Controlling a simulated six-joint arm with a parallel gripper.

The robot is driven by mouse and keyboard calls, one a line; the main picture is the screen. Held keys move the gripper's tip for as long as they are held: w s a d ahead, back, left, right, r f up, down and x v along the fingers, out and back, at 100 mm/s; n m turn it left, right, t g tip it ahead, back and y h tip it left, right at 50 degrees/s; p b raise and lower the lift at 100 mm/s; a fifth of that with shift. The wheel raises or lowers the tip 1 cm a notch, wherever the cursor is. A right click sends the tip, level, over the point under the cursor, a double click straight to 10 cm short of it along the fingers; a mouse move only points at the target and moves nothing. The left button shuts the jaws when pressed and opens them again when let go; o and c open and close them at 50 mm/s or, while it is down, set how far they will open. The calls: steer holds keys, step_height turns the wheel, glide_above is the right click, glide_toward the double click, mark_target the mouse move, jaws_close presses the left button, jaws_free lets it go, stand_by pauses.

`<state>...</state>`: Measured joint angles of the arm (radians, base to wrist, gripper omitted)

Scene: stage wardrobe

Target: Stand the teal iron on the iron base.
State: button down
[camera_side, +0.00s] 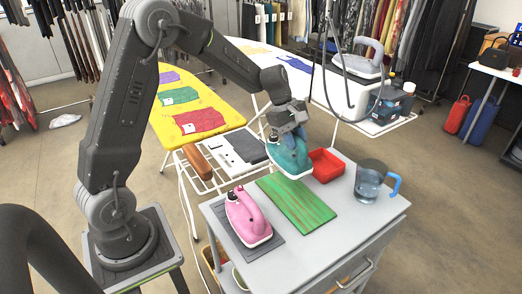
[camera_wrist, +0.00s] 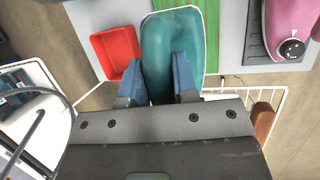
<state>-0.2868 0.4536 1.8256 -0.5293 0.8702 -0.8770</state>
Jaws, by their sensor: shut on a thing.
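The teal iron (camera_side: 290,157) hangs in the air above the back of the grey cart top, its pale soleplate facing down. My gripper (camera_side: 298,134) is shut on its handle from above. In the wrist view the teal iron (camera_wrist: 172,38) lies between the two blue fingers of my gripper (camera_wrist: 159,76). A dark grey plate (camera_side: 271,246) lies on the cart with a pink iron (camera_side: 246,217) on it. Another dark grey flat pad (camera_side: 247,148) lies on the white wire rack at the ironing board's end. I cannot tell which of these is the iron base.
A green striped board (camera_side: 300,207) lies on the cart top (camera_side: 334,238), with a red tray (camera_side: 327,162) behind it and a water jug (camera_side: 371,181) at the right. A brown wooden piece (camera_side: 197,161) lies on the rack. The cart's front right is clear.

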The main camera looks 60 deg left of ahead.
steer(key=s+a+r, duration=0.1)
steer(key=s+a, duration=0.2)
steer(key=a, duration=0.7)
steer(key=s+a+r, duration=0.1)
steer(key=s+a, duration=0.2)
steer(key=a, duration=0.7)
steer(key=s+a+r, duration=0.1)
steer(key=s+a, duration=0.2)
steer(key=a, duration=0.7)
steer(key=w+d+f, duration=0.5)
steer(key=w+f, duration=0.5)
steer(key=f, duration=0.1)
steer(key=shift+d+f, duration=0.2)
steer(key=shift+d, duration=0.15)
steer(key=shift+f, duration=0.1)
steer(key=c, duration=0.9)
jaws_free()
steer(key=shift+f, duration=0.1)
